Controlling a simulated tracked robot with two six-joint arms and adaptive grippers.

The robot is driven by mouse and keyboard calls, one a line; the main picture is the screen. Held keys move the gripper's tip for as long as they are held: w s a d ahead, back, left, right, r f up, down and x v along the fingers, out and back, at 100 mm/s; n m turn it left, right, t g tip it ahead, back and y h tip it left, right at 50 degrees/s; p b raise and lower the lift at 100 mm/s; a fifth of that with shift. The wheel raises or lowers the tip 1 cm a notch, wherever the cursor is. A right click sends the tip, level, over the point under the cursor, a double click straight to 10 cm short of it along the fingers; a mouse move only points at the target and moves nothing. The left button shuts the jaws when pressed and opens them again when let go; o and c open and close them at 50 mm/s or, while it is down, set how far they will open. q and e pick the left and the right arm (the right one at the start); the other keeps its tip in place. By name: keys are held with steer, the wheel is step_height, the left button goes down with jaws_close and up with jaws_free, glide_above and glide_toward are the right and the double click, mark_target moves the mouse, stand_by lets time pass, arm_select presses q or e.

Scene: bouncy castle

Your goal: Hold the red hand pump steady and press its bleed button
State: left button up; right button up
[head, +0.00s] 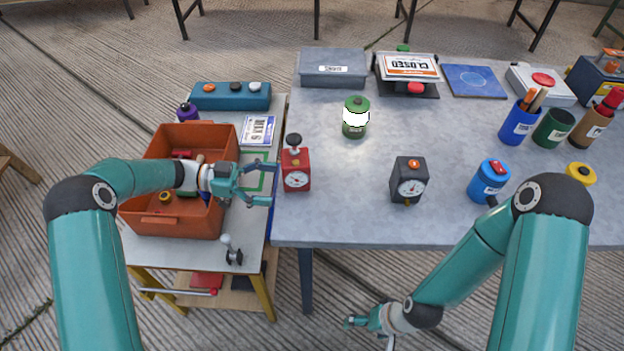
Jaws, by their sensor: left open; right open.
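The red hand pump (296,180) stands upright at the left edge of the grey table, with a round white gauge on its front and a black knob on top. I cannot make out which part is its bleed button. My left gripper (273,184) is open, its fingers pointing right at the pump's left side. The fingertips are very close to the pump; I cannot tell whether they touch it. My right gripper (368,335) hangs low in front of the table, over the floor, far from the pump. It is open and partly cut off by the bottom edge.
An orange bin (170,224) with loose items sits on the low side table under my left arm. A dark gauge box (408,180) and a green canister (355,128) stand right of the pump. A blue canister (488,182) stands further right. The grey table's front middle is clear.

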mark_target(311, 195)
arm_select(q)
steer(key=shift+w+d+f, duration=0.1)
steer(key=shift+d+f, duration=0.05)
steer(key=shift+d, duration=0.3)
steer(key=shift+w+d+f, duration=0.1)
steer(key=shift+d, duration=0.35)
steer(key=shift+s+d+f, duration=0.1)
steer(key=shift+d+f, duration=0.1)
steer(key=shift+d, duration=1.15)
steer(key=shift+w+d+f, duration=0.1)
steer(key=shift+d+f, duration=0.05)
steer(key=shift+d, duration=1.2)
steer(key=shift+s+d+f, duration=0.1)
steer(key=shift+d+f, duration=0.1)
steer(key=shift+d, duration=1.15)
jaws_close()
steer(key=shift+c, duration=0.5)
jaws_free()
